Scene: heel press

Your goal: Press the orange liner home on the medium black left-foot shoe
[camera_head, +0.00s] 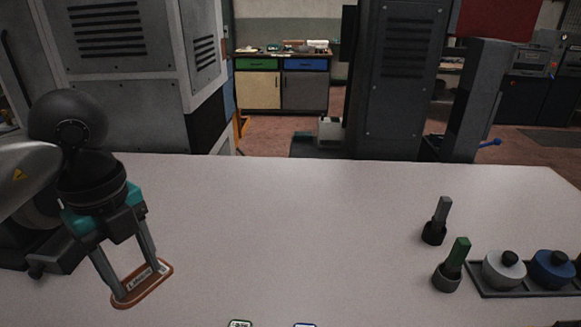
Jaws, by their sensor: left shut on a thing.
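My left gripper (138,281) is shut on a flat orange-brown piece, which looks like the orange liner (149,288). The piece has rounded ends and a pale label with dark lettering, too small to read surely. The fingers grip it at the left of the white table; I cannot tell whether it touches the tabletop. No black shoe can be made out in this view. My right gripper is not in view.
On the white table (300,230), a grey-handled tool (442,210) and a green-handled tool (459,254) stand upright in dark holders at right. Beside them a dark tray (484,293) holds white (497,272) and blue (546,270) knobbed pieces. The table's middle is clear.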

